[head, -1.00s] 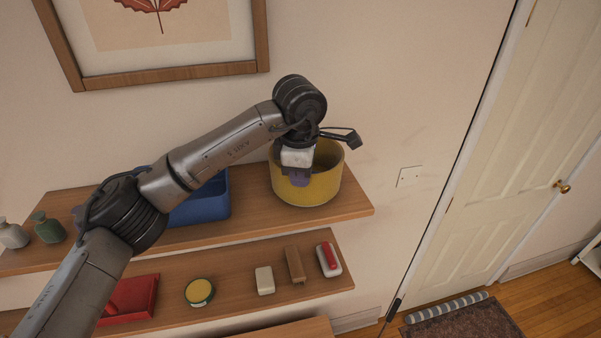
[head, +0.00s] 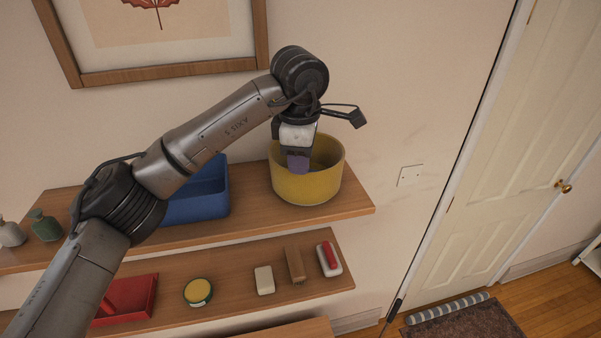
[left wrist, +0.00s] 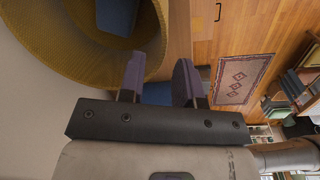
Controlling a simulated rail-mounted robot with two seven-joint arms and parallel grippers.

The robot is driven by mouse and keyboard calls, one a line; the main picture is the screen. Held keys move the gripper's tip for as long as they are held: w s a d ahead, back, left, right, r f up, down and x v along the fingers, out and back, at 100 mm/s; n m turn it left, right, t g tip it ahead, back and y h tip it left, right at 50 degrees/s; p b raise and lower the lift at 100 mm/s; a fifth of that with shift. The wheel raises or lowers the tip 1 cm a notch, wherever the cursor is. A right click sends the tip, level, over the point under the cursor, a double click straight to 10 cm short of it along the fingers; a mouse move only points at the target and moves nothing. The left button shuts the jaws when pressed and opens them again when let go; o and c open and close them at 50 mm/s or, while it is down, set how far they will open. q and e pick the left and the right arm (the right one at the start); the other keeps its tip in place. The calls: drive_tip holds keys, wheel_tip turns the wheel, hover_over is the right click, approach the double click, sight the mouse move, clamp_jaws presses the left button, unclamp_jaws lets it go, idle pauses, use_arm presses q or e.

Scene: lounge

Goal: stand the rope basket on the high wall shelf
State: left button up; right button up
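The rope basket (head: 318,190), yellow and round, stands upright on the right part of the upper wall shelf (head: 357,209). The basket also shows at the upper left of the left wrist view (left wrist: 60,62). My left gripper (head: 298,166) points down at the basket's near-left rim and hides part of it. In the left wrist view its two purple fingers (left wrist: 160,80) are spread apart with nothing held between them. A bluish-grey patch shows inside the basket there; I cannot tell what it is. My right gripper is in neither view.
A blue bin (head: 203,200) stands left of the basket, with small vases (head: 46,226) farther left. The lower shelf holds a red tray (head: 137,300), a yellow-topped tin (head: 198,291) and several small items. A framed picture (head: 165,75) hangs above; a door (head: 535,130) is at right.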

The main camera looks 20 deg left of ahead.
use_arm(q)
wheel_tip(320, 180, up, 8)
drive_tip(key=shift+s, duration=0.35)
drive_tip(key=shift+d+r, duration=0.1)
